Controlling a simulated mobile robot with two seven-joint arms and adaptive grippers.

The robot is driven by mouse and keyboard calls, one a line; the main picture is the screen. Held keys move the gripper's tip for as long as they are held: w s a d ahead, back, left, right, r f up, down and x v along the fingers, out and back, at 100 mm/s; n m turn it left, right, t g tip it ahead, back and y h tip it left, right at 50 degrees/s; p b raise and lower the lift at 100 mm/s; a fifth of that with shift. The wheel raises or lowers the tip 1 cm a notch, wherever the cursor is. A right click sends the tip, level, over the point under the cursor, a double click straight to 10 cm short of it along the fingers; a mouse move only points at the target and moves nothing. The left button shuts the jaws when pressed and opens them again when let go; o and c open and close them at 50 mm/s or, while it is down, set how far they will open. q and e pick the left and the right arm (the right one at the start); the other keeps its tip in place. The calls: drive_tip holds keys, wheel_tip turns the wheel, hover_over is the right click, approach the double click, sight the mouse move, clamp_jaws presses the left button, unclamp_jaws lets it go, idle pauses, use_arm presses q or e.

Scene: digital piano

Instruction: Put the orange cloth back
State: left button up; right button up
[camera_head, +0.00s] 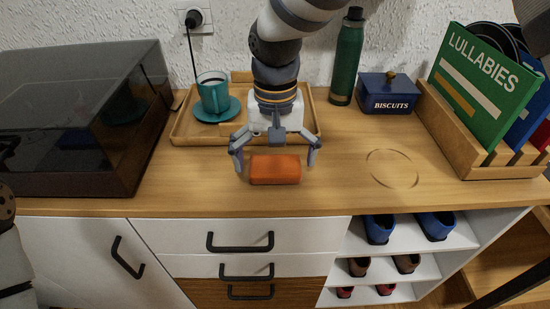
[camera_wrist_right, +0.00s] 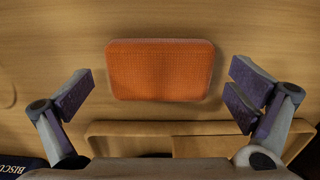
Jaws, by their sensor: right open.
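The orange cloth (camera_head: 275,170) is a folded, rounded block lying on the wooden cabinet top, in front of the wooden tray (camera_head: 185,131). My right gripper (camera_head: 275,166) is open, with its fingers spread on either side of the cloth in the head view. In the right wrist view the cloth (camera_wrist_right: 161,70) lies ahead of the open fingers (camera_wrist_right: 160,97), centred between them and apart from both pads. My left gripper is not in view; only part of my left arm shows at the left edge.
A teal cup (camera_head: 213,95) on a saucer stands on the tray. A dark-lidded turntable (camera_head: 80,120) is at left. A green bottle (camera_head: 347,58), a blue biscuit tin (camera_head: 388,95) and a record rack (camera_head: 460,140) stand at right. A thin ring mark (camera_head: 392,168) is on bare wood.

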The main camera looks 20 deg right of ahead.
sight(275, 165)
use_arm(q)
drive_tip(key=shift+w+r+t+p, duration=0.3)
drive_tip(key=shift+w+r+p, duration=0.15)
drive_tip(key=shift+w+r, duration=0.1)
use_arm(e)
wheel_tip(275, 165, up, 12)
